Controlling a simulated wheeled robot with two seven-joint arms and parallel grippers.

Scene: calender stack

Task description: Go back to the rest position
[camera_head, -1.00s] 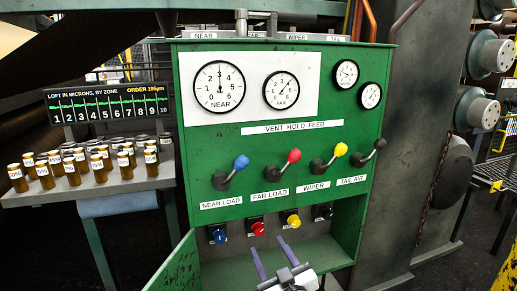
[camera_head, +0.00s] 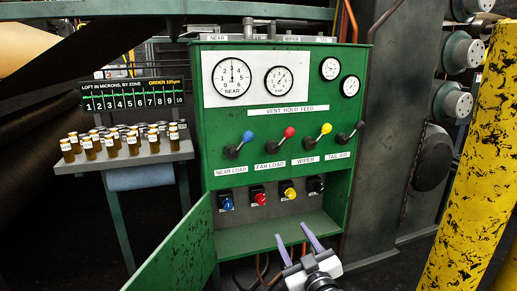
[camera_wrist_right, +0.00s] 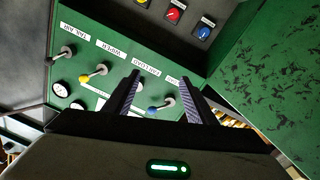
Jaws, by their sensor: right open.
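My right gripper (camera_head: 296,243) is open and empty, low in front of the green cabinet (camera_head: 212,150). Its two purple-grey fingers stand apart in the right wrist view (camera_wrist_right: 158,92), with nothing between them but the panel behind. The panel carries a row of levers: blue (camera_head: 239,144), red (camera_head: 281,138), yellow (camera_head: 318,136) and dark (camera_head: 351,131). The fingers appear apart from them. Below are blue (camera_head: 226,202), red (camera_head: 259,197), yellow (camera_head: 288,192) and black knobs (camera_head: 315,186) in an open compartment. My left gripper is out of view.
The cabinet's green door (camera_head: 172,254) hangs open at lower left. A shelf (camera_head: 120,163) with many amber vials (camera_head: 110,147) stands left, under a display (camera_head: 132,97). A yellow post (camera_head: 478,165) rises at right, with grey machine rollers (camera_head: 453,103) behind it.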

